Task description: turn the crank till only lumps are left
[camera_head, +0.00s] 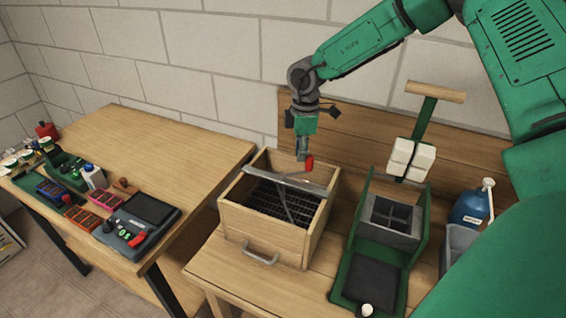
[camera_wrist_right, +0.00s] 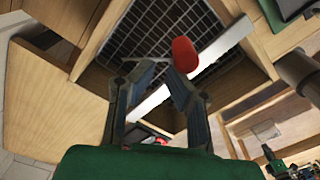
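A wooden sieve box (camera_head: 233,219) with a dark wire mesh (camera_head: 270,205) stands on the right-hand bench. A metal bar (camera_head: 285,183) crosses its top. The crank's red knob (camera_head: 309,162) stands above the bar near the back right; it also shows in the right wrist view (camera_wrist_right: 184,55). My right gripper (camera_head: 303,158) points down just left of the knob. In the wrist view its fingers (camera_wrist_right: 161,75) are apart, with the knob by the right fingertip and not clearly between them. No soil or lumps can be made out on the mesh. My left gripper is out of view.
A green press stand (camera_head: 345,270) with a grey tray (camera_head: 392,218) stands right of the box, with a blue bottle (camera_head: 470,208) beyond. The left table (camera_head: 165,150) holds small trays and a dark device (camera_head: 135,225); its back part is clear. A wooden backboard (camera_head: 350,130) rises behind.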

